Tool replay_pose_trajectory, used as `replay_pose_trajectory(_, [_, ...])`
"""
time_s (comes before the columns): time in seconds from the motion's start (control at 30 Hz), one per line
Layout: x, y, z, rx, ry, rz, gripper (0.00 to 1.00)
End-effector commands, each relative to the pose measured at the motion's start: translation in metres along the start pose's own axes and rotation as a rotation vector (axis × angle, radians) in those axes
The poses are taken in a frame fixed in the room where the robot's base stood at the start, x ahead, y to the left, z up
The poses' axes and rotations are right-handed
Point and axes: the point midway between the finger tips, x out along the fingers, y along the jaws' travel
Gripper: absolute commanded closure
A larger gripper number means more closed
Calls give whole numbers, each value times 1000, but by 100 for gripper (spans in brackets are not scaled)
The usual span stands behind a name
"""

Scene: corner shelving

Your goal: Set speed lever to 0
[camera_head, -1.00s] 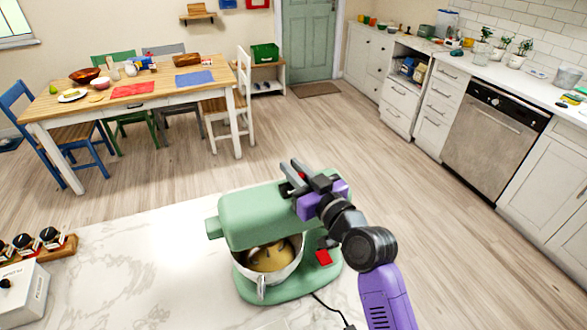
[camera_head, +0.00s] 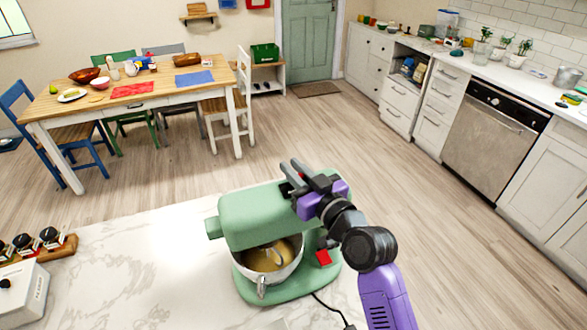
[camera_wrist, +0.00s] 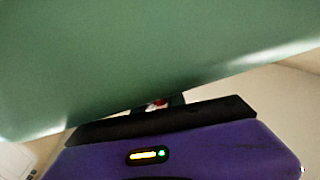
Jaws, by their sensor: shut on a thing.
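A green stand mixer (camera_head: 255,217) stands on the marble counter, its head over a metal bowl (camera_head: 268,277) holding a yellowish mix and a beater. My gripper (camera_head: 291,172) is at the far side of the mixer head, close against it. In the wrist view, the green head (camera_wrist: 150,50) fills most of the picture. A small red piece (camera_wrist: 157,103), which looks like the speed lever, shows between my dark fingers, and my gripper is shut on it. The lever's setting marks are hidden. Another red part (camera_head: 322,257) is on the mixer's stand.
A black cord (camera_head: 328,308) runs from the mixer across the counter (camera_head: 150,270). A white box (camera_head: 22,298) and a wooden rack with several jars (camera_head: 50,243) are at the left. The counter between them and the mixer is clear.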

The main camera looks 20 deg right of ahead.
Motion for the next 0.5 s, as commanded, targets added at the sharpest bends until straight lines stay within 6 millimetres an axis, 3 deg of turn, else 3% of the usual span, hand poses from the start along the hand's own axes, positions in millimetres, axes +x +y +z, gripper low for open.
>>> replay_pose_trajectory(0.5, [-4, 20, 2, 0, -1, 2, 100])
